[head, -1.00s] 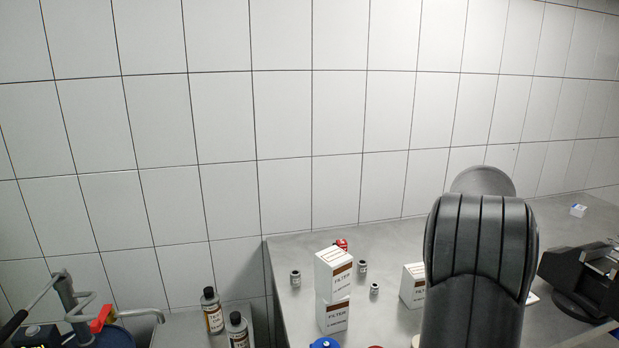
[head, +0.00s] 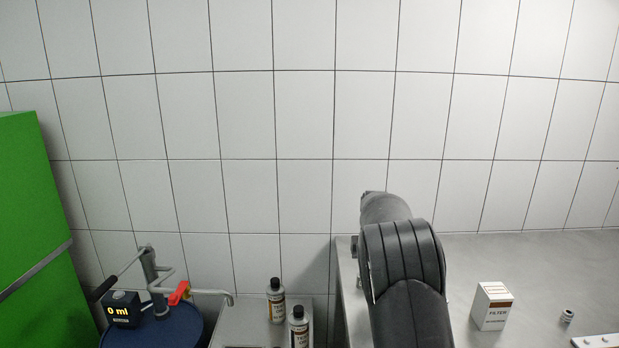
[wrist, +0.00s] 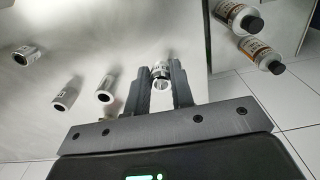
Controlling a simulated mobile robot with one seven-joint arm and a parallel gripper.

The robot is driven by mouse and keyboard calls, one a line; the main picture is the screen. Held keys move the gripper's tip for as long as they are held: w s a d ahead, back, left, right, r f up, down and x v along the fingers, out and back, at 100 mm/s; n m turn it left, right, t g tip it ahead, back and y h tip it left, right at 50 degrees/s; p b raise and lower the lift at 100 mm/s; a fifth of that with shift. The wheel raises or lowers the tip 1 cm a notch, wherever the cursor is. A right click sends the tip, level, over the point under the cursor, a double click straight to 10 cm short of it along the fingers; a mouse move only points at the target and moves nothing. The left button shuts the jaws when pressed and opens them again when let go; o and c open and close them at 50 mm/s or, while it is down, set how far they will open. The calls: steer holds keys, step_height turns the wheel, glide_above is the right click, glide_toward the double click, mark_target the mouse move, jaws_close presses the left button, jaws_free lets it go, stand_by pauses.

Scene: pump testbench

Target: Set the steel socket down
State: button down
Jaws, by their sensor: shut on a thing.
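In the wrist view, my gripper (wrist: 166,88) is shut on a steel socket (wrist: 161,71), a small silver cylinder with a dark marked band, held between the two dark fingers. The grey steel worktop (wrist: 115,40) lies beyond it; I cannot tell whether the socket touches it. Similar loose sockets lie to the left: one (wrist: 106,88) nearest my fingers, one (wrist: 67,94) beyond it and one (wrist: 23,55) at the far left. In the head view, my arm hides my gripper and the held socket.
In the head view, a white filter box (head: 492,306) and a small socket (head: 567,315) stand on the worktop (head: 460,262) right of my arm. Two bottles (head: 275,301) stand left of it, beside a blue drum (head: 178,330) with a pump and a green cabinet (head: 30,220).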

mark_target(360, 298)
steer(key=shift+s+a+f, duration=0.2)
steer(key=shift+a+f, duration=0.3)
steer(key=shift+a, duration=0.05)
steer(key=shift+s+a+f, duration=0.2)
steer(key=shift+a+f, duration=0.3)
steer(key=shift+r, duration=0.1)
step_height(360, 298, up, 4)
steer(key=s+a+n, duration=0.2)
steer(key=a+n, duration=0.8)
steer(key=n, duration=0.4)
steer(key=s+a+n, duration=0.2)
steer(key=a+n, duration=0.7)
steer(key=n, duration=0.4)
step_height(360, 298, down, 36)
steer(key=shift+s+a, duration=0.1)
